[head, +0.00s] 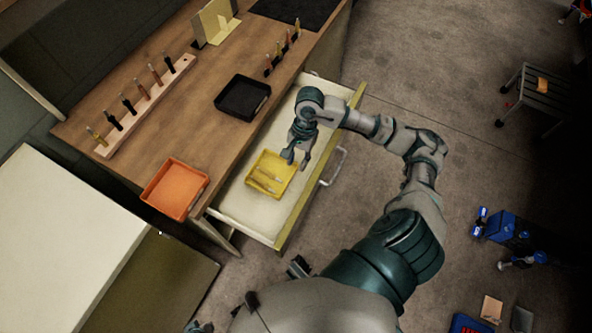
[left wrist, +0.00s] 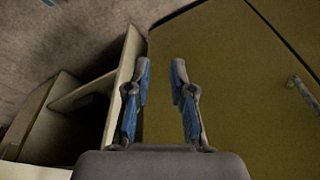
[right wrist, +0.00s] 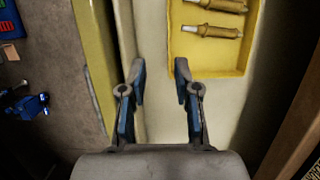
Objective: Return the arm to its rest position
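My right gripper (head: 297,154) is over the open drawer (head: 243,218), beside the yellow tray (head: 284,181) that lies in it. My left gripper (left wrist: 160,80) is open and empty in the left wrist view, facing an olive panel (left wrist: 225,90). In the head view only dark parts of the left arm show at the bottom edge.
The wooden worktop (head: 205,110) holds an orange tray (head: 174,189), a black tray (head: 242,97) and a rack of several tools (head: 147,106). The drawer front with its handle (head: 334,167) sticks out beneath my right arm. A cart (head: 540,92) and blue items (head: 497,228) stand on the floor at right.

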